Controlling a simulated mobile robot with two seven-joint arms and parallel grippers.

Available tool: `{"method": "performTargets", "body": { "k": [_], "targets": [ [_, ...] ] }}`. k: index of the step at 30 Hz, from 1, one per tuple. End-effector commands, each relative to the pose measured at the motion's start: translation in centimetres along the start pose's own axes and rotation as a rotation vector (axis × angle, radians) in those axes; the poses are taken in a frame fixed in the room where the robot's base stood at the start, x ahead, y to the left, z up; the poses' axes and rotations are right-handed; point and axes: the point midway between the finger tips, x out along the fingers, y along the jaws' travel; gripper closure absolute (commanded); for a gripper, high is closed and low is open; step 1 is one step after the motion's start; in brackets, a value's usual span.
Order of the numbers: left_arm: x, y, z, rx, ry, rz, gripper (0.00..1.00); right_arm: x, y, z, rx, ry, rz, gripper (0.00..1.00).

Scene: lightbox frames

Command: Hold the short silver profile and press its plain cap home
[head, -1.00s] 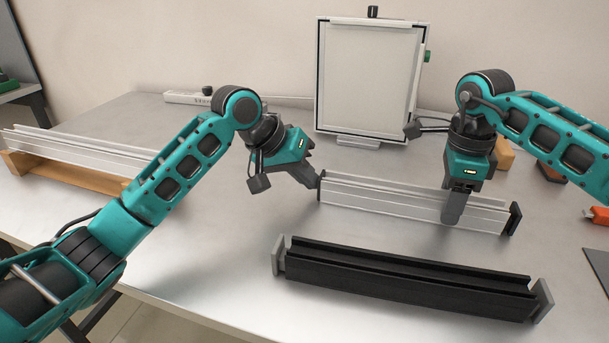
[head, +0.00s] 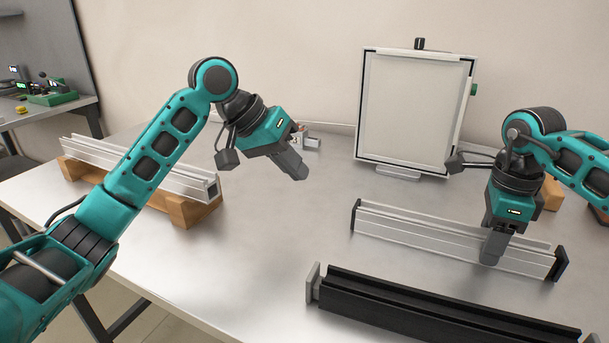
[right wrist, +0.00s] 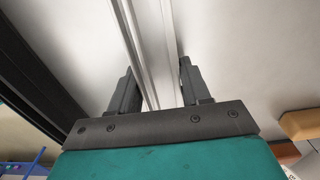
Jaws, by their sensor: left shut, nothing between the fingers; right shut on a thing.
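The short silver profile (head: 425,229) lies on the table at the right in the head view. It has a dark cap (head: 355,215) at its left end and another dark cap (head: 560,263) at its right end; both look close against the ends. I cannot tell which is plain. My right gripper (head: 491,256) is shut on the profile near its right end. In the right wrist view the profile (right wrist: 143,40) runs between the fingers of my right gripper (right wrist: 157,72). My left gripper (head: 299,172) is shut and empty, above the table, apart from the left cap.
A black profile (head: 430,310) with a grey cap (head: 313,283) lies in front of the silver one. Another silver profile (head: 140,165) rests on wooden blocks (head: 190,212) at the left. A white framed panel (head: 415,115) stands behind. The table's middle is clear.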

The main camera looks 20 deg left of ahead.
Motion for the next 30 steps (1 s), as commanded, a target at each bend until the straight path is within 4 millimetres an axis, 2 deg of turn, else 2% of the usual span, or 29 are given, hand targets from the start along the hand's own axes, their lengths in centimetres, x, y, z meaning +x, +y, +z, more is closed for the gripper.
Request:
{"method": "performTargets", "body": {
  "k": [10, 11, 19, 26, 30],
  "targets": [
    [-0.04, 0.00, -0.02, 0.000, 0.001, 0.000, 1.00, 0.01, -0.04, -0.17, 0.004, 0.005, 0.000, 0.92],
    [-0.04, 0.00, -0.02, 0.000, 0.001, 0.000, 1.00, 0.01, -0.04, -0.18, 0.004, 0.005, 0.000, 0.51],
    [-0.02, 0.00, -0.02, 0.000, 0.001, 0.000, 1.00, 0.00, -0.03, -0.13, 0.003, 0.003, 0.000, 0.25],
    [-0.01, 0.00, -0.02, 0.000, 0.000, 0.000, 1.00, -0.01, -0.02, -0.10, 0.002, 0.003, 0.000, 0.23],
    [-0.01, 0.01, -0.02, 0.000, 0.000, 0.000, 1.00, -0.74, -0.07, -0.07, 0.002, 0.002, -0.002, 0.23]
  ]
}}
